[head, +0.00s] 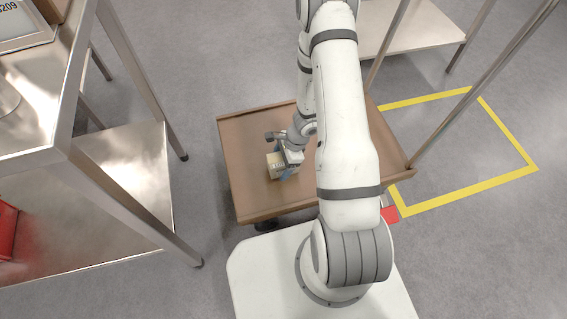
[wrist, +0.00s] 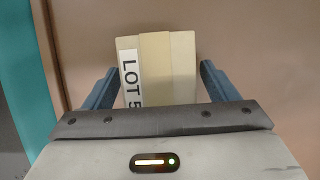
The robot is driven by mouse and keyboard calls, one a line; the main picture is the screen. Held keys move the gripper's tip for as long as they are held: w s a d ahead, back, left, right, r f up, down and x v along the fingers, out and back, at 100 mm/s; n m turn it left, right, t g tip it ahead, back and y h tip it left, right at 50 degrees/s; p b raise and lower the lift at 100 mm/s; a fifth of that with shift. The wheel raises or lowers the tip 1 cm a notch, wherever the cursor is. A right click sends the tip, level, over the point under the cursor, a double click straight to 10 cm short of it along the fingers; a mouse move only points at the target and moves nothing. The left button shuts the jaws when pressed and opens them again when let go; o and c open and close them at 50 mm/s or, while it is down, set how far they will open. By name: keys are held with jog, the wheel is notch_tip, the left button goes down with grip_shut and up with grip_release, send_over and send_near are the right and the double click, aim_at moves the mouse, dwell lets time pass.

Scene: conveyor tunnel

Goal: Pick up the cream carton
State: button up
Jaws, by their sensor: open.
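The cream carton (head: 274,166) sits on the brown cart top (head: 245,190), left of my arm in the head view. In the wrist view the carton (wrist: 168,68) lies between the two blue fingers, with a white label reading "LOT 5" along its left side. My gripper (wrist: 157,85) is open around the carton, with a gap on each side between finger and carton. In the head view my gripper (head: 284,172) is at the carton and partly hides its right side.
A metal shelf unit (head: 115,180) stands to the left, with a red item (head: 6,230) on its lower shelf. Another rack (head: 415,35) stands at the back right. A yellow floor marking (head: 455,202) lies right of the cart. A teal strip (wrist: 22,75) shows at the wrist view's left.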

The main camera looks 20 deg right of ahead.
aim_at(281, 158)
jog(key=shift+f+b, duration=0.3)
jog(key=shift+b, duration=0.15)
jog(key=shift+c, duration=0.2)
jog(key=c, duration=1.1)
jog(key=shift+r, duration=0.15)
jog(key=shift+c, duration=0.2)
notch_tip(281, 158, up, 10)
jog(key=p, duration=0.6)
jog(key=shift+r, duration=0.2)
jog(key=o, duration=0.6)
jog(key=shift+c, duration=0.2)
jog(key=c, duration=0.9)
